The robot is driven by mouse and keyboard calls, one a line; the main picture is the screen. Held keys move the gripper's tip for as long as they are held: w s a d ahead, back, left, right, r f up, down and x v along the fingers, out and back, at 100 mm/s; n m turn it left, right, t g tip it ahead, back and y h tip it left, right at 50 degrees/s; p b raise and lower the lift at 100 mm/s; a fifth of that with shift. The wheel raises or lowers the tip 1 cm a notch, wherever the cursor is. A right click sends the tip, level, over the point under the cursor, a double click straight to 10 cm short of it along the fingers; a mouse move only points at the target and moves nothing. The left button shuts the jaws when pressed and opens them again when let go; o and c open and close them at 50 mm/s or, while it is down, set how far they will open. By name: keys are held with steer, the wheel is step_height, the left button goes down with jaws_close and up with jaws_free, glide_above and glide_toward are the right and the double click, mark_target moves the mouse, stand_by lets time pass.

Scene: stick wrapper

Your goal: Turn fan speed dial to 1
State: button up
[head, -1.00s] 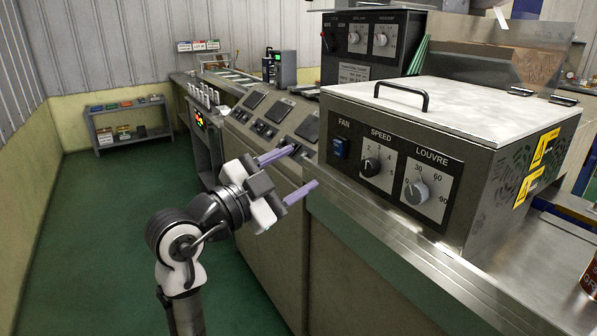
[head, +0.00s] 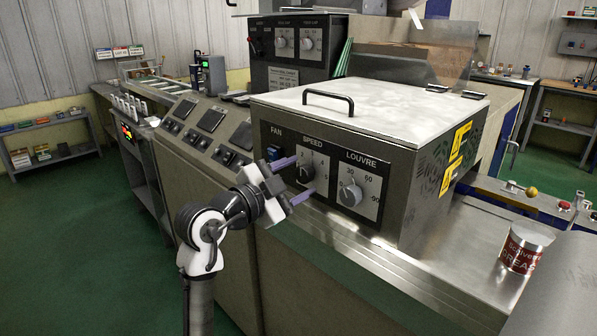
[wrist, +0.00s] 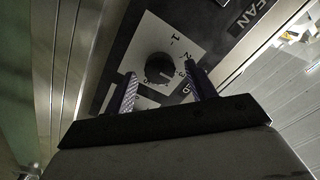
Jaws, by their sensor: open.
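The fan speed dial (head: 305,172) is a black knob on a white numbered plate under the word SPEED, on the front panel of the metal box. In the wrist view the dial (wrist: 160,68) shows at upper centre, with the 1 and 2 marks beside it. The number its pointer is on is too small to tell. My gripper (head: 304,175) is open, its two purple fingers reaching toward the dial. In the wrist view the fingers (wrist: 160,80) lie to either side of the knob; contact is not visible.
The blue FAN switch (head: 274,153) sits left of the dial and the grey LOUVRE dial (head: 350,194) sits right of it. The box lid (head: 345,108) has a black handle. A red-labelled can (head: 526,250) stands on the counter at right.

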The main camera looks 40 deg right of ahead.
steer(key=shift+d, duration=0.6)
steer(key=shift+w, duration=0.1)
steer(key=c, duration=1)
